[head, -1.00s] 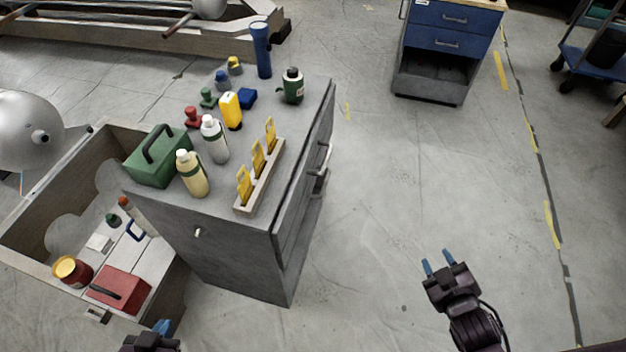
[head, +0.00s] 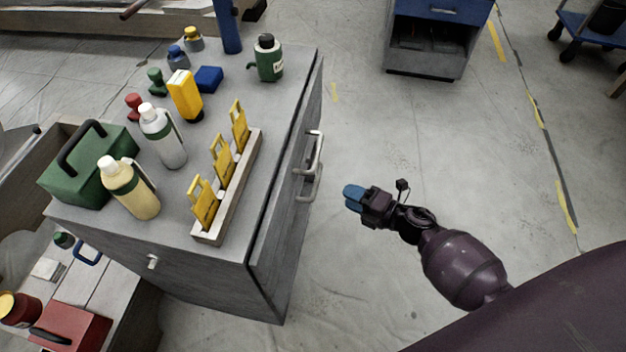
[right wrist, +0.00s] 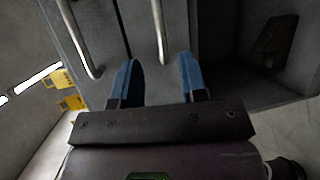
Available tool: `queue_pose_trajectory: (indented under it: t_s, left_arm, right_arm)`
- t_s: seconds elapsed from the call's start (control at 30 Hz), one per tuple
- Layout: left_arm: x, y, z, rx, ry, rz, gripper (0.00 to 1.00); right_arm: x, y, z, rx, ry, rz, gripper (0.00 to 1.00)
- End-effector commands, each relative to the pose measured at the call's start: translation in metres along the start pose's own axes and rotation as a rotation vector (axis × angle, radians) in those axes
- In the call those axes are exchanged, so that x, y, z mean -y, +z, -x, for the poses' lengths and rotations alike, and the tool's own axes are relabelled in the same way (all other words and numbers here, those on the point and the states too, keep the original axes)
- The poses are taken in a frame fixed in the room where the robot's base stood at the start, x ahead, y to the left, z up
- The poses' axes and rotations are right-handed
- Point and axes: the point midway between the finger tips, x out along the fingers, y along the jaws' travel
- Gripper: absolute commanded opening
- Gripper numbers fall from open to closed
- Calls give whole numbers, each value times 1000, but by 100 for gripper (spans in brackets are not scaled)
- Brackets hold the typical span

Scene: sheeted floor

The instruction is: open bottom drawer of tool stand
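The tool stand (head: 285,235) is a grey cabinet at the left of the head view, its drawer side facing right. Two bar handles show there: the upper handle (head: 317,150) and the bottom drawer handle (head: 309,188). My right gripper (head: 353,198) is a short way right of the handles, fingers pointing at the stand. In the right wrist view its two blue fingers (right wrist: 159,78) are apart with nothing between them. The bottom drawer handle (right wrist: 158,30) lies ahead, in line with the gap, and the upper handle (right wrist: 76,38) is to its left. My left gripper is out of view.
Yellow tags in a wooden rack (head: 230,190), bottles and a green toolbox (head: 88,165) stand on top. An open dark recess (right wrist: 245,45) is beside the lower drawer. A blue cabinet (head: 430,40) stands farther back. The floor right of the stand is clear.

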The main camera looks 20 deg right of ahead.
Motion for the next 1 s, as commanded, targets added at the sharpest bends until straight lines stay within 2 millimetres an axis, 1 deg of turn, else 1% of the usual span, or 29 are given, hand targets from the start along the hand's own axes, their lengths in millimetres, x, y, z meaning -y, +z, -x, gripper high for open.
queue_pose_trajectory:
  t_s: [0.27, 0.4, 0.53, 0.73, 1.0]
  left_arm:
    - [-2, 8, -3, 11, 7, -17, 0]
    - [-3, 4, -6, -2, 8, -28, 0]
    - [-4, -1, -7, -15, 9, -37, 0]
    - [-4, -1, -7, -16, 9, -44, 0]
    - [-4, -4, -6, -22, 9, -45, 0]
  right_arm:
    - [2, -1, -44, 1, 0, -6, 39]
    - [2, -1, -67, 1, -1, -7, 39]
    - [2, -1, -84, 1, -1, -6, 39]
    - [0, -1, -98, 3, 0, -6, 39]
    - [-1, 0, -100, 3, 1, -5, 39]
